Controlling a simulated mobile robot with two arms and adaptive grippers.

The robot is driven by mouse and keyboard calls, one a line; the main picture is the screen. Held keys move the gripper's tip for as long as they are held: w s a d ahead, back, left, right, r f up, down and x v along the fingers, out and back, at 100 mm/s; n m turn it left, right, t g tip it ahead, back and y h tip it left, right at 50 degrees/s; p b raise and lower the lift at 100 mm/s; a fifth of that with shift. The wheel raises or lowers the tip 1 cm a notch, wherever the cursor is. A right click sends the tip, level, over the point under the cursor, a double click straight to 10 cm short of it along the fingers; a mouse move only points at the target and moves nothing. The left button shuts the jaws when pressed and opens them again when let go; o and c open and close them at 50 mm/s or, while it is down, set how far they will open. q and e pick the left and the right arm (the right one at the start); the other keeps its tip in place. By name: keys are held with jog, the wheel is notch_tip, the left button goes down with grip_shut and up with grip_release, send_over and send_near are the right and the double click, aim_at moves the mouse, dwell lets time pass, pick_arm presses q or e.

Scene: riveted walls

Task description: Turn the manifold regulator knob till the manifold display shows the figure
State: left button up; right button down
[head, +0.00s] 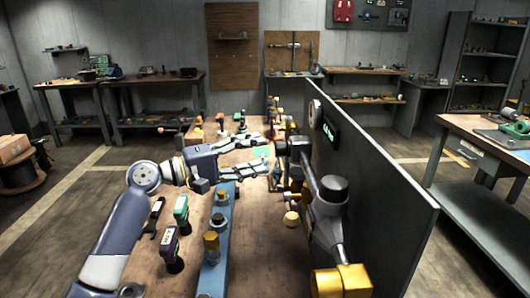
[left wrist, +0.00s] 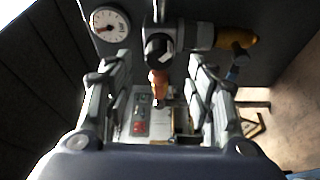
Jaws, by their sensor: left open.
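The grey manifold (head: 318,212) runs along a dark upright panel, with a black round cap (head: 335,188) and a yellow end piece (head: 343,281). The manifold display (head: 330,132) is a black box on the panel with small green figures, too small and slanted to read. My left gripper (head: 267,155) is open, its fingers pointing right at a dark part of the manifold (head: 294,146). In the left wrist view, a dark round knob-like part (left wrist: 160,46) lies ahead between the open fingers (left wrist: 158,62), with no contact visible. I cannot tell surely whether it is the regulator knob.
A round white gauge (left wrist: 110,24) sits on the panel (head: 385,190) beside the manifold.

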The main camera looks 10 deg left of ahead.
pick_arm(q)
jog(key=v, duration=0.8)
jog(key=shift+a, duration=0.1)
